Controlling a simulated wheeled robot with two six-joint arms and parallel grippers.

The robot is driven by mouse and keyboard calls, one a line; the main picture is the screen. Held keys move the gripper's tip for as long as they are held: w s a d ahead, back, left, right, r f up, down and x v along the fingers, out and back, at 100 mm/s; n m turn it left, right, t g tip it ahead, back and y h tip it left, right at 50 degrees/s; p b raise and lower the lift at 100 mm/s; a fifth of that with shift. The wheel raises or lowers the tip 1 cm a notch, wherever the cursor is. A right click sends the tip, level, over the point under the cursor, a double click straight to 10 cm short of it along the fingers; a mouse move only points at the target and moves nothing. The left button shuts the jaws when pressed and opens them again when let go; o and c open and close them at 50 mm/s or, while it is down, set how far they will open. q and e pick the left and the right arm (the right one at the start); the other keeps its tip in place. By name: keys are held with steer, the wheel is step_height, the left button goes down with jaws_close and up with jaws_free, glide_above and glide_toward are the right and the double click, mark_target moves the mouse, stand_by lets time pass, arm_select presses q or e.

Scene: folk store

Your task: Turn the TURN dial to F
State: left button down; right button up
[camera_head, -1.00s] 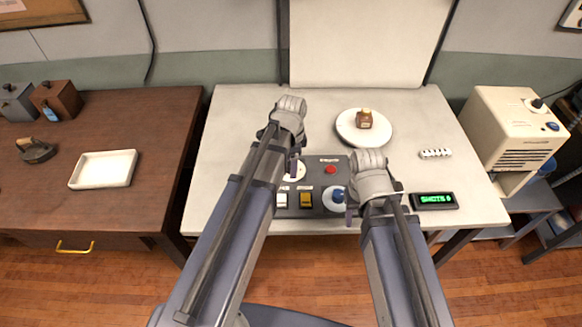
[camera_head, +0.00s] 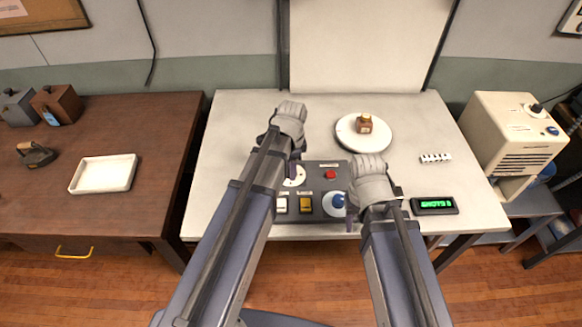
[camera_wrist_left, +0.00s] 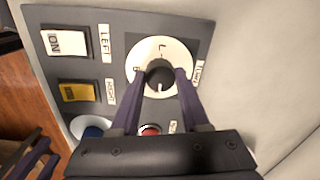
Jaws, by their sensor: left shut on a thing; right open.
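The TURN dial is a dark knob (camera_wrist_left: 160,78) on a round white plate (camera_wrist_left: 180,52) with letters around it; an L is readable at the top and other letters are hidden or too small. My left gripper (camera_wrist_left: 155,82) is shut on the knob, with a finger at each side. In the head view my left gripper (camera_head: 291,160) hides most of the dial, and part of its white plate (camera_head: 295,178) shows. The dial sits on a grey control panel (camera_head: 318,207). My right gripper (camera_head: 355,215) is open beside the blue knob (camera_head: 334,202).
The panel also has a red button (camera_head: 330,174), a white switch (camera_head: 281,205) and a yellow switch (camera_head: 305,205). Behind it stands a plate (camera_head: 378,146) with a brown block (camera_head: 364,124). A green-lit display (camera_head: 434,205) lies right of my right gripper.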

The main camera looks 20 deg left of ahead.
arm_select(q)
steer(key=shift+n, duration=0.4)
steer(key=n, duration=1.3)
steer(key=shift+w+g, duration=0.1)
steer(key=shift+g, duration=0.2)
steer(key=shift+n, duration=1.9)
steer(key=shift+c, duration=1.9)
jaws_free()
